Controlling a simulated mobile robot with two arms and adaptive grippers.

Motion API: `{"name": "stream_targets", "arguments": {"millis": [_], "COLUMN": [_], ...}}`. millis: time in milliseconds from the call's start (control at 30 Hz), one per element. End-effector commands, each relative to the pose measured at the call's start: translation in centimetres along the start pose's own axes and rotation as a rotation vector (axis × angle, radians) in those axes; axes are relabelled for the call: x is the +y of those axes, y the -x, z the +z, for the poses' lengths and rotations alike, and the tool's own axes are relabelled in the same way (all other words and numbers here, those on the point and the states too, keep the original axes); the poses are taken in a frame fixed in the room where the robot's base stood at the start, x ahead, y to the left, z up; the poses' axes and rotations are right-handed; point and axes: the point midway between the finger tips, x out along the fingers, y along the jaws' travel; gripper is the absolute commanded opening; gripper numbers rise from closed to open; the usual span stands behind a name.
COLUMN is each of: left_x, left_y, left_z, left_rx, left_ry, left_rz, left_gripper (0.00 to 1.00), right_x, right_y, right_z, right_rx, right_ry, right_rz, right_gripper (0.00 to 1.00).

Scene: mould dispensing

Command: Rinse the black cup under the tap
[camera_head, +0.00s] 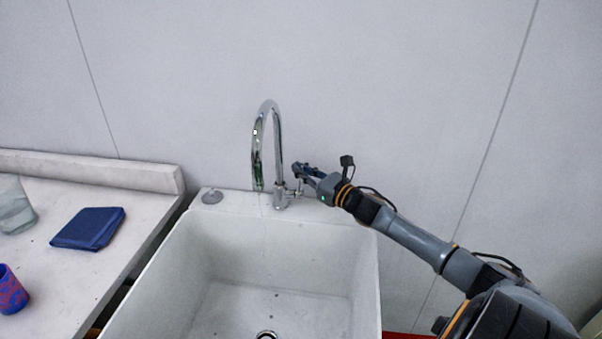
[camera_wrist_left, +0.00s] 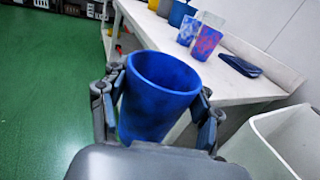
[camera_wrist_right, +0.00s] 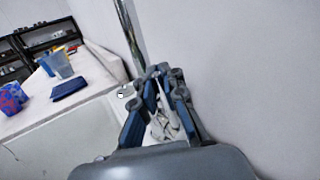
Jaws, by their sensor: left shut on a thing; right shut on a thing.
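A blue cup (camera_wrist_left: 155,95) stands between the fingers of my left gripper (camera_wrist_left: 160,84) in the left wrist view. The gripper is shut on its sides and its open rim faces up. No black cup shows. The chrome tap (camera_head: 268,120) rises at the back edge of the white sink (camera_head: 365,285), its spout bent down over the basin. My right gripper (camera_head: 299,176) is at the tap's right side, shut on the tap handle (camera_wrist_right: 163,122), which the fingers partly hide. I cannot make out a clear water stream. My left gripper is outside the head view.
A white counter (camera_head: 50,252) adjoins the sink on the left. The wall is close behind the tap. The basin is empty.

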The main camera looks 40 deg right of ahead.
Motion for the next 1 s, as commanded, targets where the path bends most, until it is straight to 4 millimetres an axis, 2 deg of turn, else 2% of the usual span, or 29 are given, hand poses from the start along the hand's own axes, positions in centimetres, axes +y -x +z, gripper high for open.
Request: {"name": "stream_targets", "arguments": {"millis": [200, 233, 333, 733, 867, 1000], "left_x": [0.0, 0.0, 0.0, 0.0, 0.0, 0.0], "left_y": [0.0, 0.0, 0.0, 0.0, 0.0, 0.0], "left_z": [0.1, 0.1, 0.1, 0.1, 0.1, 0.1], "left_rx": [0.000, 0.000, 0.000, 0.000, 0.000, 0.000], "left_ry": [0.000, 0.000, 0.000, 0.000, 0.000, 0.000], "left_rz": [0.000, 0.000, 0.000, 0.000, 0.000, 0.000], "left_gripper": [0.36, 0.36, 0.36, 0.36, 0.36, 0.36], "right_x": [0.1, 0.1, 0.0, 0.0, 0.1, 0.1], "right_y": [0.1, 0.1, 0.1, 0.4, 1.5, 3.4], "right_z": [-0.3, -0.3, -0.3, -0.2, -0.3, -0.3], "right_rx": [0.008, 0.008, 0.007, 0.005, 0.006, 0.008], "right_ry": [-0.002, -0.002, -0.002, -0.002, -0.003, -0.003], "right_rz": [0.000, 0.000, 0.000, 0.000, 0.000, 0.001], "right_gripper": [0.00, 0.14, 0.32, 0.32, 0.32, 0.32]}}
